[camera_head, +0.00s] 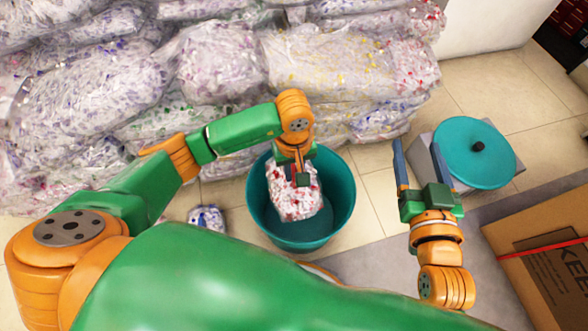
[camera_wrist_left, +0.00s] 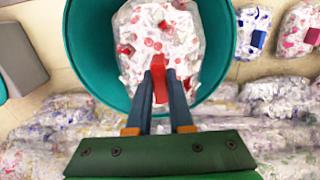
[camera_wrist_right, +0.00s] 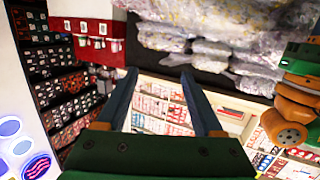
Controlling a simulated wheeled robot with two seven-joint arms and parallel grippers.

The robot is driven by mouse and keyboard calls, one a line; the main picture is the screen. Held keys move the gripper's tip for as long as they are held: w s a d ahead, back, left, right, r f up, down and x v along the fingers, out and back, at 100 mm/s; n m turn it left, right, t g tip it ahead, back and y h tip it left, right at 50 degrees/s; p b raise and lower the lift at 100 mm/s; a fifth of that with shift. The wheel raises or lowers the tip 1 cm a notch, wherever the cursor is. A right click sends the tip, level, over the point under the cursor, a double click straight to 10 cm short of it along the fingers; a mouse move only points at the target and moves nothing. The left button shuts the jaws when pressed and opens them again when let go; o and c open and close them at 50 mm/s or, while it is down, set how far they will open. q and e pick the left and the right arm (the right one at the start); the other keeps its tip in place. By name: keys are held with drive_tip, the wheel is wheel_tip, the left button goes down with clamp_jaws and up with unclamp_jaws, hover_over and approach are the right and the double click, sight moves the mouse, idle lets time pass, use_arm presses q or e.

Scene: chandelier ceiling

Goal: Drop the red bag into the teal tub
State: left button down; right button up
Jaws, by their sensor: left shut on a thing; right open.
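The red bag (camera_head: 297,197), a clear bag with red and white contents, hangs over the mouth of the teal tub (camera_head: 342,208). My left gripper (camera_head: 298,176) is shut on the bag's red top. In the left wrist view the left fingers (camera_wrist_left: 160,85) pinch a red tab, with the bag (camera_wrist_left: 155,35) beyond it inside the outline of the tub (camera_wrist_left: 84,50). I cannot tell how far the bag is below the rim. My right gripper (camera_head: 421,168) is open and empty, right of the tub; its fingers (camera_wrist_right: 165,90) also show apart in the right wrist view.
Large stuffed clear bags (camera_head: 215,60) are piled behind the tub. A small bag with blue (camera_head: 207,218) lies on the floor left of it. A teal lid (camera_head: 474,153) rests on a grey block at the right, near a cardboard box (camera_head: 545,260).

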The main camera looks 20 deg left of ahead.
use_arm(q)
drive_tip(key=c, duration=0.7)
unclamp_jaws()
drive_tip(key=shift+c, duration=0.2)
wheel_tip(320, 180, up, 3)
drive_tip(key=shift+r+p, duration=0.15)
drive_tip(key=shift+p, duration=0.65)
wheel_tip(320, 180, up, 4)
drive_tip(key=shift+f+p, duration=0.15)
drive_tip(key=shift+p, duration=0.5)
use_arm(e)
drive_tip(key=s+d+f+g+h, duration=0.3)
drive_tip(key=s+d+f+g, duration=0.1)
drive_tip(key=s+f+g, duration=0.7)
wheel_tip(320, 180, down, 3)
drive_tip(key=shift+s+d+f+m, duration=0.15)
drive_tip(key=shift+s+m, duration=0.25)
drive_tip(key=shift+s, duration=0.35)
use_arm(q)
drive_tip(key=shift+s, duration=0.1)
use_arm(e)
drive_tip(key=shift+s, duration=0.1)
